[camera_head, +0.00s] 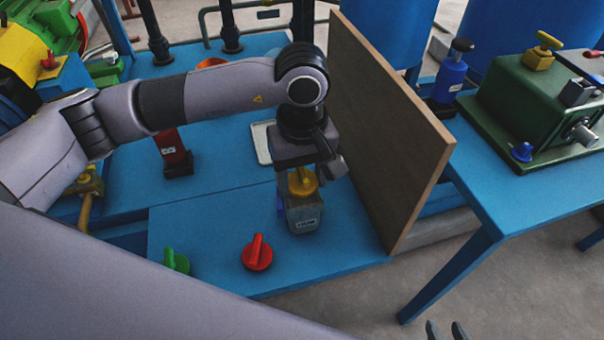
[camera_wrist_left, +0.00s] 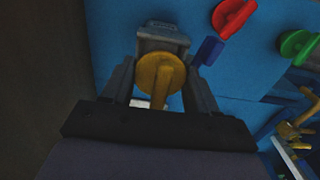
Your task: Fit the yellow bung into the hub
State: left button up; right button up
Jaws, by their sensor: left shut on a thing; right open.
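The yellow bung (camera_head: 302,182) has a round top with a raised grip. My left gripper (camera_head: 308,182) points down and is shut on it; in the left wrist view the bung (camera_wrist_left: 158,75) sits between the fingers. A grey labelled block (camera_head: 305,217), apparently the hub, stands on the blue bench directly below. It also shows just beyond the bung in the left wrist view (camera_wrist_left: 162,36). The bung hides the block's opening, so I cannot tell whether it is inside or just above. My right gripper (camera_head: 447,331) is open, its fingertips at the bottom edge.
A tall wooden board (camera_head: 388,130) stands close right of the left gripper. A red knob (camera_head: 258,253) and a green knob (camera_head: 176,262) are at the bench front. A red block (camera_head: 173,150) stands behind left. A green housing (camera_head: 535,105) is on the right table.

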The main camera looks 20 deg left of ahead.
aim_at(296, 178)
pick_arm(q)
jog(key=shift+f+b, duration=0.35)
jog(key=shift+s+a+b, duration=0.1)
jog(key=shift+b, duration=0.2)
dwell(0.4)
jog(key=r+p, duration=0.3)
jog(key=shift+w+r, duration=0.1)
jog(key=shift+w, duration=0.1)
notch_tip(296, 178, up, 7)
jog(key=shift+r+p, duration=0.1)
jog(key=shift+p, duration=1.1)
jog(key=shift+a+f+m+b, duration=0.2)
jog(key=shift+a+f+b, duration=0.1)
jog(key=shift+f, duration=0.15)
jog(key=shift+a+f+m+b, duration=0.2)
jog(key=shift+f+b, duration=0.05)
jog(key=shift+f, duration=0.2)
jog(key=a+f+m+b, duration=0.2)
jog(key=a+f+m, duration=0.1)
jog(key=a+m, duration=0.4)
notch_tip(296, 178, up, 15)
jog(key=n+p, duration=0.1)
jog(key=p, duration=1.7)
jog(key=shift+a, duration=0.45)
